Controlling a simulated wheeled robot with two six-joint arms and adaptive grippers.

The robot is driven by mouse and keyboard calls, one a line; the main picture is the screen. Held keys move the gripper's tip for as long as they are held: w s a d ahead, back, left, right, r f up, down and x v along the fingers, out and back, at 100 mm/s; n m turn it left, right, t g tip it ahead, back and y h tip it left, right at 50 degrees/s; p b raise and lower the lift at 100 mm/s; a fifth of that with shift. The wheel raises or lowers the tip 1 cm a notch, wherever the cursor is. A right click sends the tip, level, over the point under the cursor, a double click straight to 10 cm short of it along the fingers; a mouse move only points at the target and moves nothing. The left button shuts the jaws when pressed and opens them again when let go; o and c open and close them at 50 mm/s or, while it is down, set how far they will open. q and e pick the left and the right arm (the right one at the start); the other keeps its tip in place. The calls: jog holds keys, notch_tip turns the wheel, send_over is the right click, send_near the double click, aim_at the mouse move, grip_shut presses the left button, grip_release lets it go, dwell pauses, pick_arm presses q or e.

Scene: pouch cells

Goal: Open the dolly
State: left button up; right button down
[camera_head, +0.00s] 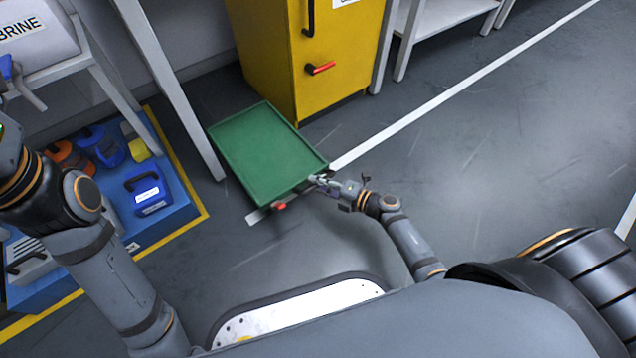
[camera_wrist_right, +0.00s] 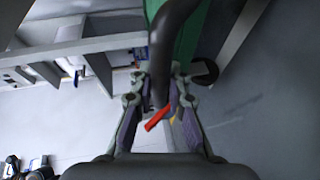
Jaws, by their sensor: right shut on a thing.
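The dolly (camera_head: 268,152) is a flat green tray with a raised rim, on the floor in front of the yellow cabinet. A red tab (camera_head: 280,206) shows at its near edge. My right gripper (camera_head: 318,180) is at its near right corner. In the right wrist view the gripper (camera_wrist_right: 160,88) is shut on a dark curved handle (camera_wrist_right: 163,50), with a red lever (camera_wrist_right: 157,118) just below and the green dolly (camera_wrist_right: 190,35) behind. My left arm enters at the left edge; its gripper is only partly in view and its jaws are unclear.
The yellow cabinet (camera_head: 335,60) has a black handle and a red-tipped handle (camera_head: 320,68). A blue platform (camera_head: 170,212) with tools and a blue case (camera_head: 148,190) stands left, edged by yellow tape. White table legs rise beside the dolly. The floor at right (camera_head: 510,170) is clear.

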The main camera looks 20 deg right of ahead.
aim_at(307, 177)
jog(key=w, duration=0.1)
jog(key=w+a, duration=0.1)
jog(key=w, duration=0.1)
jog(key=w+a, duration=0.1)
jog(key=w, duration=0.1)
jog(key=shift+w, duration=0.25)
jog(key=c, duration=1.3)
grip_release()
jog(key=v, duration=1.2)
jog(key=shift+r, duration=0.1)
